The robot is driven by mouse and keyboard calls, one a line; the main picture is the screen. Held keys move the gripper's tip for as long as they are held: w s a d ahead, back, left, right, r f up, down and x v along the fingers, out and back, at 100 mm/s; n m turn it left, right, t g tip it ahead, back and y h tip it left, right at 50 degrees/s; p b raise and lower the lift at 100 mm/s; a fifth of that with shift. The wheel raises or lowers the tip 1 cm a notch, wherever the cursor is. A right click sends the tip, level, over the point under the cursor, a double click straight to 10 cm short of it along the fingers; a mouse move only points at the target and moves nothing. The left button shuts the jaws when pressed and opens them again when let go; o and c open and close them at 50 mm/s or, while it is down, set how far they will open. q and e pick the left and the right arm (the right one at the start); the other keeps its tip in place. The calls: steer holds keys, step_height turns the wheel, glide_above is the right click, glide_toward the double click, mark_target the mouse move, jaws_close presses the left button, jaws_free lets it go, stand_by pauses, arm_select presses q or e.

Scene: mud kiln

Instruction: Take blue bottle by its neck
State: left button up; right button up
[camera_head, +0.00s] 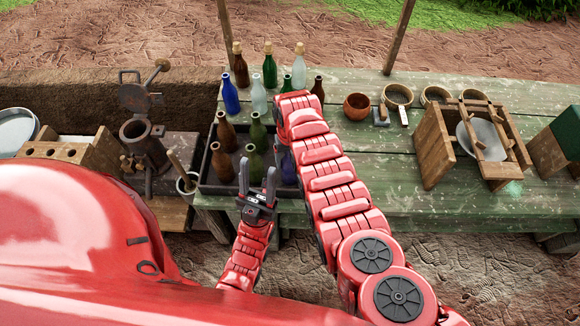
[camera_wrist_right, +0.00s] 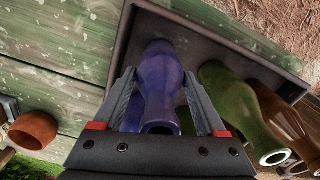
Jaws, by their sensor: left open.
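A blue bottle (camera_wrist_right: 160,85) stands in a dark tray, its open mouth towards the camera in the right wrist view. My right gripper (camera_wrist_right: 160,75) has its fingers apart on either side of this bottle, with gaps visible beside the neck. In the head view the right gripper is hidden behind my right arm, and a bluish bottle (camera_head: 288,168) shows partly beside that arm in the tray (camera_head: 207,178). My left gripper (camera_head: 257,180) is open and empty at the tray's front edge.
A green bottle (camera_wrist_right: 232,105) and a brown bottle (camera_wrist_right: 285,120) stand close beside the blue one. Several other bottles stand behind the tray. A brown bowl (camera_head: 357,106) and a wooden frame (camera_head: 472,140) are to the right.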

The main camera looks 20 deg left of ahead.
steer(key=c, duration=0.7)
steer(key=shift+r, duration=0.1)
